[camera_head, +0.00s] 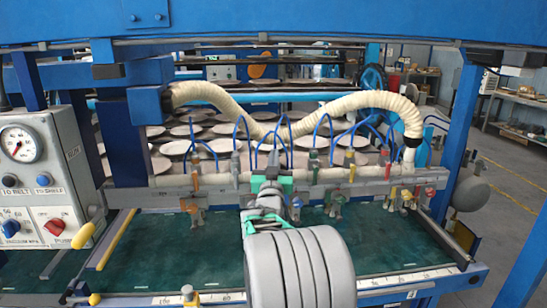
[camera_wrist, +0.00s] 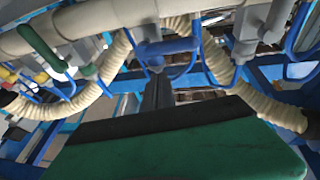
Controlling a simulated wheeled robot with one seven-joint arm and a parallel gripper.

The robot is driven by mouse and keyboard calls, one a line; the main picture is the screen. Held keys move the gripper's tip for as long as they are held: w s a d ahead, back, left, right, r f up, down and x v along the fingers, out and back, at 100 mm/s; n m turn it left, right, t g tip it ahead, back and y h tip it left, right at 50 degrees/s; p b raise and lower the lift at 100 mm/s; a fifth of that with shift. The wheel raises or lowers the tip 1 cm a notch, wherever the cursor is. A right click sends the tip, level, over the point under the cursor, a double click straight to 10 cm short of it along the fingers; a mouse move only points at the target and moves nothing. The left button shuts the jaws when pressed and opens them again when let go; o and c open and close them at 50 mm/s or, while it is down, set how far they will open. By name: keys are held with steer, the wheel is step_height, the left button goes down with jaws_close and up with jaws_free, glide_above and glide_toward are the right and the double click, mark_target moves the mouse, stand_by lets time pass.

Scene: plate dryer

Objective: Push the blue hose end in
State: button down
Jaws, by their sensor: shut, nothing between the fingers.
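Several thin blue hoses (camera_head: 327,128) loop up from a row of fittings along a grey pipe. My gripper (camera_head: 271,168) is shut and empty, raised against the middle of the row in the head view. In the wrist view its narrow dark fingertips (camera_wrist: 157,88) point at the blue piece from just below. I cannot tell whether they touch. In the head view my gripper hides the fittings behind it, and how deep the hose end sits does not show.
A grey horizontal pipe (camera_head: 330,176) with several coloured valves crosses the machine. Thick cream hoses (camera_head: 352,102) arch above it. A control box (camera_head: 45,175) with a gauge stands at left. The green bed (camera_head: 385,243) below is mostly clear. Plates lie behind.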

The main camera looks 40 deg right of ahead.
steer(key=s+a+b, duration=0.4)
steer(key=s+a, duration=0.4)
steer(key=s, duration=0.1)
step_height(320, 180, down, 17)
steer(key=g+y, duration=0.5)
steer(key=g, duration=0.1)
steer(key=s+a+f+n+g+y, duration=0.2)
steer(key=s+a+f+g+y, duration=0.35)
steer(key=f, duration=0.55)
steer(key=s+a+f+n+g+y, duration=0.1)
steer(key=s+a+f+n+y, duration=0.1)
steer(key=s+a, duration=0.5)
steer(key=s+a+f+n+g+y, duration=0.1)
steer(key=s+a+f+g+y, duration=0.15)
steer(key=a, duration=0.75)
steer(key=a+r+n+t, duration=0.2)
steer(key=a+r, duration=0.3)
steer(key=a, duration=0.3)
steer(key=shift+w+a+r+n, duration=0.2)
steer(key=shift+w+a+n, duration=0.15)
steer(key=shift+n, duration=0.55)
